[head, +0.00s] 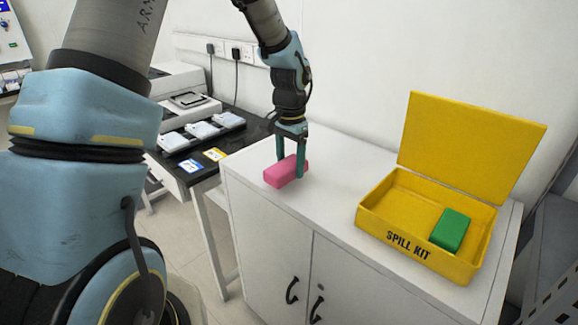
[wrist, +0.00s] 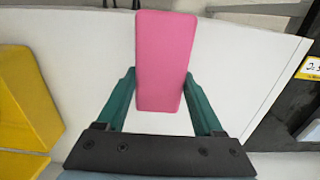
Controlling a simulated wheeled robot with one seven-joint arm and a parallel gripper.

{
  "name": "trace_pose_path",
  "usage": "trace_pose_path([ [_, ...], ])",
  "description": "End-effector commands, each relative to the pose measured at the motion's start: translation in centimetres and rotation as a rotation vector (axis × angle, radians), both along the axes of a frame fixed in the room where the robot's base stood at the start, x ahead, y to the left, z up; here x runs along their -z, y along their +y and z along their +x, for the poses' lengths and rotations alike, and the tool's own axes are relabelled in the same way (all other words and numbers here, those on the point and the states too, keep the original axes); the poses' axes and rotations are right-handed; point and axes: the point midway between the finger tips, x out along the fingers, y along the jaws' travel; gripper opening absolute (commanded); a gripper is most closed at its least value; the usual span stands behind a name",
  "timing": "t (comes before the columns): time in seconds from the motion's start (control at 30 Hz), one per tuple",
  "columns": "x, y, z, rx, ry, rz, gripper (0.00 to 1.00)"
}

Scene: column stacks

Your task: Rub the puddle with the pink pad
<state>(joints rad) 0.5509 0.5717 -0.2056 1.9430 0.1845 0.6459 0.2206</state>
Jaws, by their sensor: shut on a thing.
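The pink pad (head: 285,171) is a pink block between the two green fingers of my gripper (head: 291,158). My gripper is shut on it, just above or on the white cabinet top near its left edge; I cannot tell whether the pad touches the surface. In the wrist view the pink pad (wrist: 165,60) stands out between the fingers of my gripper (wrist: 162,85). I see no puddle in either view; the pad and gripper hide part of the cabinet top.
A yellow spill kit box (head: 385,228) with its lid up stands on the right of the white cabinet (head: 330,190), with a green block (head: 450,229) inside. A dark bench (head: 245,130) with lab devices and labels is at left. The cabinet top between pad and box is clear.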

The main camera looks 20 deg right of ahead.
Motion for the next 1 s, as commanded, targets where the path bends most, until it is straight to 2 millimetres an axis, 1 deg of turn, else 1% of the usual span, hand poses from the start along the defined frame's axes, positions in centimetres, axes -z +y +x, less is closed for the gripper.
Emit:
trace_pose_path([
  [0.03,-0.9,-0.1,0.0,0.0,0.0,-0.001,0.17],
  [0.43,-4.4,-0.7,0.1,-0.001,-0.001,0.0,0.17],
  [0.57,-4.8,-0.8,0.1,-0.001,-0.001,0.0,0.17],
  [1.0,-4.7,-0.8,0.1,-0.001,-0.001,0.0,0.17],
])
